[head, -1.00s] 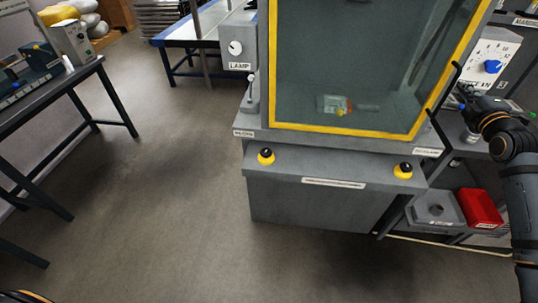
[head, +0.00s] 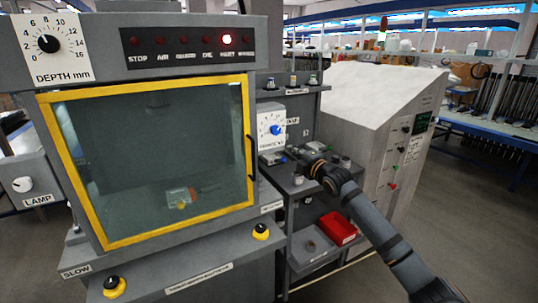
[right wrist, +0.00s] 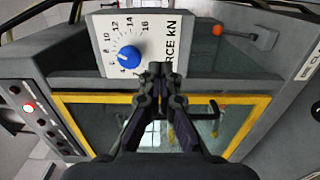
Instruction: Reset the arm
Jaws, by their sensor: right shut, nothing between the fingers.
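My right arm reaches in from the lower right of the head view. Its gripper (head: 298,152) is by the shelf unit to the right of the yellow-framed machine, below the white force dial panel (head: 271,130). In the right wrist view my right gripper (right wrist: 160,72) is shut, with nothing seen between its fingertips. The force panel with its blue knob (right wrist: 129,57) shows just beyond the fingertips; I cannot tell whether they touch it. My left gripper is not in view.
The machine's yellow-framed window (head: 150,235) is closed, with a small part (head: 181,197) behind the glass. One red lamp (head: 226,39) glows on its top panel. A red bin (head: 338,228) sits on a lower shelf. Open floor lies at the right.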

